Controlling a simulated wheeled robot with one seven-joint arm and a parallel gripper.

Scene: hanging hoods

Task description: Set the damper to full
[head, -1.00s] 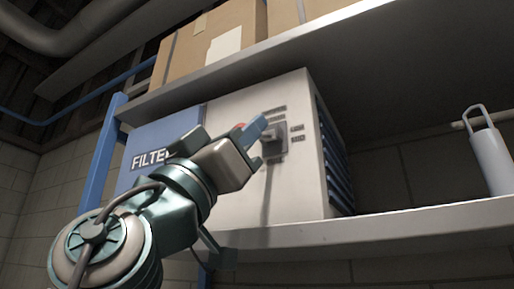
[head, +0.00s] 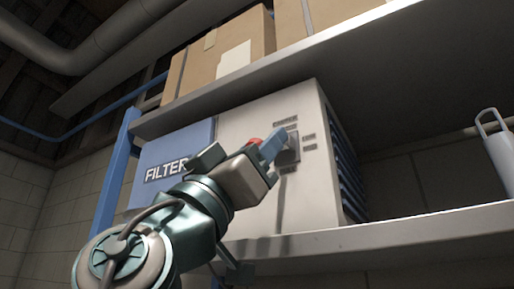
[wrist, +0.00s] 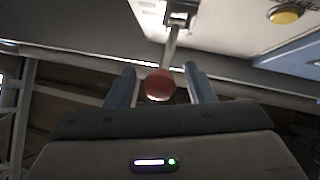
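The damper is a lever with a red ball knob (wrist: 160,84) on a grey stem. The stem joins a dark mount (head: 290,146) on the front of the pale filter box (head: 240,122). Small labels (head: 309,137) surround the mount but are too small to read. In the wrist view, my gripper (wrist: 161,86) is open, one finger on each side of the knob, with a gap showing on both sides. In the head view, the gripper (head: 268,148) is in front of the mount and hides most of the lever; a bit of red shows behind a finger.
The box stands on a shelf (head: 400,228); another shelf (head: 350,42) with cartons (head: 226,50) is above it. A grey bottle (head: 500,150) stands at the right. A blue post (head: 117,165) is at the left. A yellow round part (wrist: 285,15) shows in the wrist view.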

